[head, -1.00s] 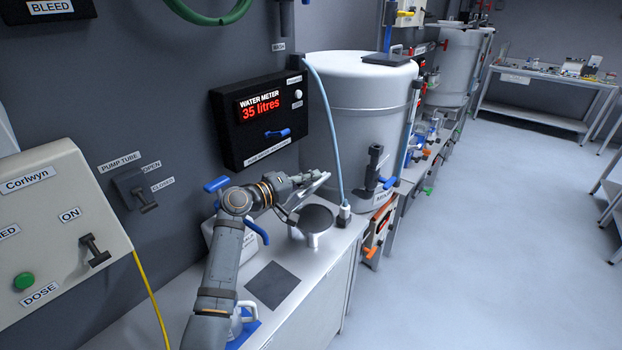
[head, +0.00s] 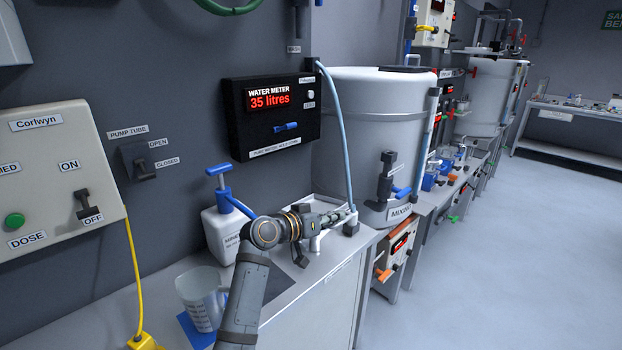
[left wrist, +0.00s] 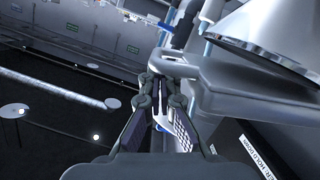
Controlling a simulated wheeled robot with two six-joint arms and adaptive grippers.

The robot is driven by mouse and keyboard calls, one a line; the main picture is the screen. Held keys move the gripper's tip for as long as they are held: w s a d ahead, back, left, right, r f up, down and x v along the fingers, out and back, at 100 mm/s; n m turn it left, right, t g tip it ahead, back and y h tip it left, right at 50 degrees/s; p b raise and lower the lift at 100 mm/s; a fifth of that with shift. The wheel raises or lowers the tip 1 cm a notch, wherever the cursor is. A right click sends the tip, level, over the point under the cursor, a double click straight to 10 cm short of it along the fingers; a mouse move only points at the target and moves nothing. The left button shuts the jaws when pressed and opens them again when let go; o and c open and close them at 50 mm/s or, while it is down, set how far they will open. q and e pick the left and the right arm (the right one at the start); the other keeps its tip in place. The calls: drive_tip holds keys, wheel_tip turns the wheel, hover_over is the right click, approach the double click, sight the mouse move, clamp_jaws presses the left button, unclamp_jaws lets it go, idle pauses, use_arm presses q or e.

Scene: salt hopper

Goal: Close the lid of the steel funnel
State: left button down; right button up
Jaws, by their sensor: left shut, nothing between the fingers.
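My left gripper (head: 346,214) is shut and empty, held low over the far end of the counter, by the foot of the pale blue hose. In the left wrist view its fingertips (left wrist: 162,88) are together, beside a grey flat-edged part. A shiny steel cone-shaped surface (left wrist: 275,40) fills the upper right there and looks like the steel funnel. In the head view my gripper and wrist hide most of the spot; only a small pale metal part (head: 315,243) shows below the fingers. I cannot tell the lid's position. My right gripper is not in view.
A white pump bottle (head: 222,232) and a clear jug (head: 201,299) on a blue mat stand near my left arm. The water meter box (head: 272,115) is on the wall behind. A large grey mixing tank (head: 365,140) stands beyond the counter. Open floor lies at right.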

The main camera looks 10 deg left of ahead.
sight(338, 226)
use_arm(q)
drive_tip(key=shift+s+d+f+m+b, duration=0.1)
drive_tip(key=shift+d+f+m+b, duration=0.15)
drive_tip(key=shift+f, duration=0.25)
drive_tip(key=shift+s+d+f+m+b, duration=0.1)
drive_tip(key=shift+f+m+b, duration=0.1)
drive_tip(key=shift+f, duration=0.3)
drive_tip(key=shift+f+b, duration=0.3)
drive_tip(key=shift+f, duration=0.4)
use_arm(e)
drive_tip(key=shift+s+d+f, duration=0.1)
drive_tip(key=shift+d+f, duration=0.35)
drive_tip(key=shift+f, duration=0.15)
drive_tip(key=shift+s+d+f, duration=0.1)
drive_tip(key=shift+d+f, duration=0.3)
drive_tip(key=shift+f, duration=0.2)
use_arm(q)
drive_tip(key=shift+f, duration=0.1)
